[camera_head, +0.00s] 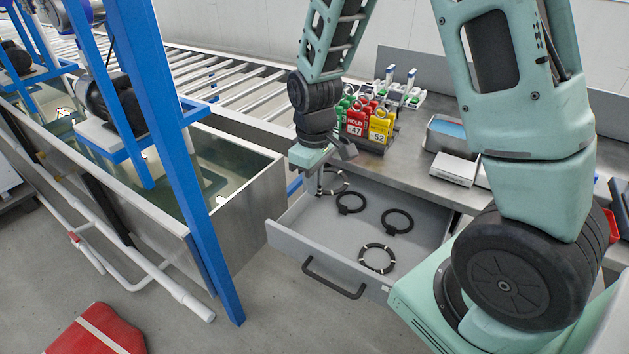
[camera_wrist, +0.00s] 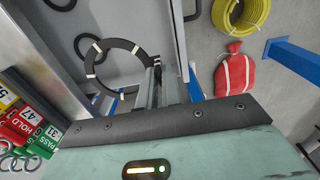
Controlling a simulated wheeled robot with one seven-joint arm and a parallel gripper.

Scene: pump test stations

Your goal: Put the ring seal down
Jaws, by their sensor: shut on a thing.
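The ring seal is a thin dark ring with white marks. In the wrist view the ring seal (camera_wrist: 116,43) sticks out to the left of my gripper (camera_wrist: 157,78), whose fingers are shut on its edge. In the head view my gripper (camera_head: 320,183) points down over the left back corner of an open drawer (camera_head: 290,222), with the ring seal (camera_head: 346,178) partly hidden beside it. Whether the ring touches the drawer floor cannot be told. In the drawer lie two dark rings with small tabs (camera_head: 351,203) (camera_head: 397,221) and another white-marked ring (camera_head: 378,259) near the front.
Above the drawer is a metal worktop (camera_head: 412,170) with red, yellow and green tags (camera_head: 367,125), a grey box (camera_head: 454,168) and a blue-topped tray (camera_head: 446,134). A water tank (camera_head: 215,185) and blue post (camera_head: 190,170) stand left. A red bag (camera_wrist: 236,73) lies on the floor.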

